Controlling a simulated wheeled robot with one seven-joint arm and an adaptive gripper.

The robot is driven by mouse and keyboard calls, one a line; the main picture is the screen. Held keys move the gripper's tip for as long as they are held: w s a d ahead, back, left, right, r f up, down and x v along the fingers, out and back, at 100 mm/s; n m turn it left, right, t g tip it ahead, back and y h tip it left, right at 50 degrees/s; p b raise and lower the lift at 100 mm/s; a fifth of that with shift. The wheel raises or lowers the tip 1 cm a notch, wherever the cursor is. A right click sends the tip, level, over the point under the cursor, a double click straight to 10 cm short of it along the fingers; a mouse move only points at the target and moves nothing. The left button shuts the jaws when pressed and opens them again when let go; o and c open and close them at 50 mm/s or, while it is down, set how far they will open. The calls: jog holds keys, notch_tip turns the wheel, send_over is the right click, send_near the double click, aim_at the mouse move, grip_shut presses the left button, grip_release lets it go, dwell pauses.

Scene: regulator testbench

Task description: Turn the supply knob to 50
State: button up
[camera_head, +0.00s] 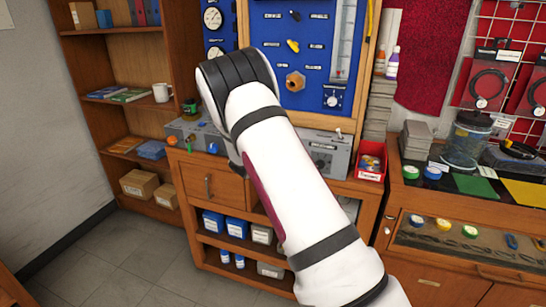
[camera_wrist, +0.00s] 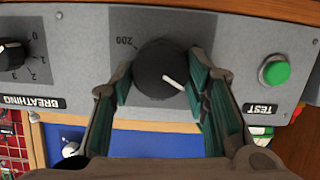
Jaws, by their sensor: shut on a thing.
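In the wrist view, a round dark knob (camera_wrist: 162,70) sits on a dark grey plate on the grey console panel. Its white pointer line points to the lower right of this upside-down picture. A printed 200 (camera_wrist: 126,43) shows at the plate's upper left. The other scale marks and any supply label are hidden. My gripper (camera_wrist: 164,82) has one green-padded finger on each side of the knob and is shut on it. In the head view, my arm hides my gripper and this knob; the console (camera_head: 330,157) shows on both sides of the arm.
In the wrist view, a green TEST button (camera_wrist: 274,70) is to the right and a BREATHING knob (camera_wrist: 10,55) is to the left. In the head view, a red bin (camera_head: 371,161) stands right of the console, and a blue gauge board (camera_head: 270,38) rises behind.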

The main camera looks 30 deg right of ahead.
jog(key=shift+f, duration=0.1)
jog(key=o, duration=1.2)
jog(key=v, duration=1.2)
jog(key=shift+s, duration=0.1)
